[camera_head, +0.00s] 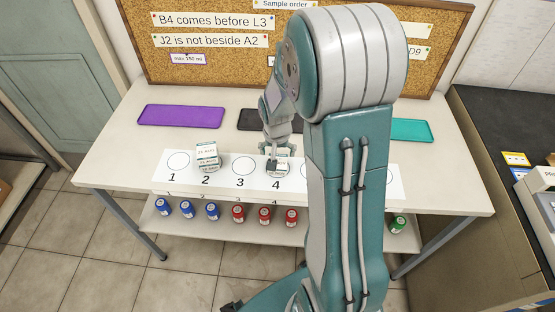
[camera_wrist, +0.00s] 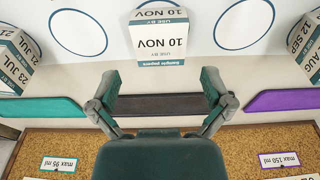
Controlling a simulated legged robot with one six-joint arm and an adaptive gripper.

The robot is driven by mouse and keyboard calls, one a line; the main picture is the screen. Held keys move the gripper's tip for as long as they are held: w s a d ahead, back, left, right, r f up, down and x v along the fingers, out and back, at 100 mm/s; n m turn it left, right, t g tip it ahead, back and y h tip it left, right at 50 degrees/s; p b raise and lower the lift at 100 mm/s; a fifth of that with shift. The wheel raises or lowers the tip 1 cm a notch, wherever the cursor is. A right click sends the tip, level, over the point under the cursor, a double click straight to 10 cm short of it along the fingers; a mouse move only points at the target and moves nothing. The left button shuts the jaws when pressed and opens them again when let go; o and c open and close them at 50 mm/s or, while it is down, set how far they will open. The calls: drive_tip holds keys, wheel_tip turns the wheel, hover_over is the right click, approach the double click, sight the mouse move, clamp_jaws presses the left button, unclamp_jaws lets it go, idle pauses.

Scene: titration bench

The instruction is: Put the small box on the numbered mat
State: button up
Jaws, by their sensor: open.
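The white numbered mat (camera_head: 222,172) lies along the table with numbered circles. A small white box (camera_head: 283,157) stands at spot 4; in the wrist view the box (camera_wrist: 160,36) reads "10 NOV", between two bare circles. My gripper (camera_head: 271,164) is at this box. In the wrist view my gripper (camera_wrist: 162,82) is open, its fingertips apart on either side of the box's near edge, and empty. Another white box (camera_head: 206,154) stands at spot 2, at the right of the wrist view (camera_wrist: 308,45). A third box (camera_wrist: 14,62) is at the wrist view's left; my arm hides it in the head view.
Behind the mat lie a purple tray (camera_head: 181,116), a black tray (camera_head: 249,120) and a teal tray (camera_head: 411,131). A corkboard (camera_head: 210,70) stands at the back. Blue, red and green bottles stand on the shelf (camera_head: 270,231) below. The table's left end is clear.

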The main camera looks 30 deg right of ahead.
drive_tip(key=s+a+r+n+t, duration=0.1)
drive_tip(key=s+a+r, duration=0.2)
drive_tip(key=r, duration=0.5)
drive_tip(key=s+a+r+n+t, duration=0.1)
drive_tip(key=s+a+r+n, duration=0.2)
drive_tip(key=r, duration=0.5)
drive_tip(key=s+a+r+n+t, duration=0.1)
drive_tip(key=s+a+r, duration=0.2)
drive_tip(key=s, duration=0.3)
drive_tip(key=s+a+r+n+t+y, duration=0.1)
drive_tip(key=s+a+r, duration=0.2)
drive_tip(key=s, duration=0.3)
drive_tip(key=shift+s+n, duration=0.2)
drive_tip(key=shift+n, duration=0.2)
